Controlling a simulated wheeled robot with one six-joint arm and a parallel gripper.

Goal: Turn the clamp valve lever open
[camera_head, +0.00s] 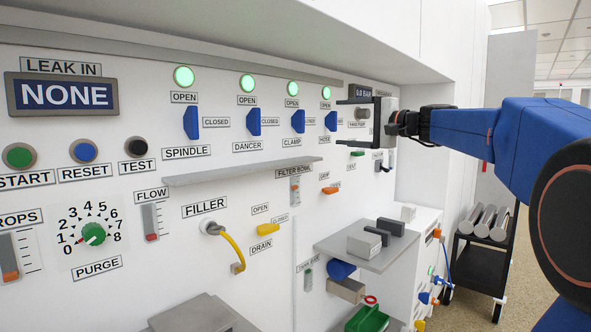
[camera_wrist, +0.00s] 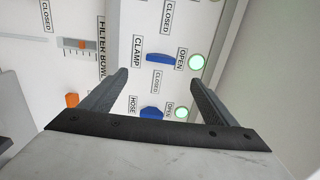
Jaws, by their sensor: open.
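The blue clamp lever (camera_head: 298,121) is on the white panel above the CLAMP label. Its long axis is upright, in line with the OPEN label above it; a CLOSED label is to its right. The green lamp (camera_head: 293,88) above it is lit. In the wrist view the lever (camera_wrist: 158,58) lies beyond and between the fingertips, apart from both. My gripper (camera_head: 342,123) is open and empty, to the right of the clamp lever in the head view and in front of the panel near the hose lever (camera_head: 331,121). The hose lever also shows between the fingers in the wrist view (camera_wrist: 151,113).
The spindle lever (camera_head: 191,122) and dancer lever (camera_head: 253,122) are to the left, also upright under lit green lamps. A narrow ledge (camera_head: 240,172) juts out below the levers. A white overhang runs above the panel. A grey shelf (camera_head: 365,246) with blocks stands lower right.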

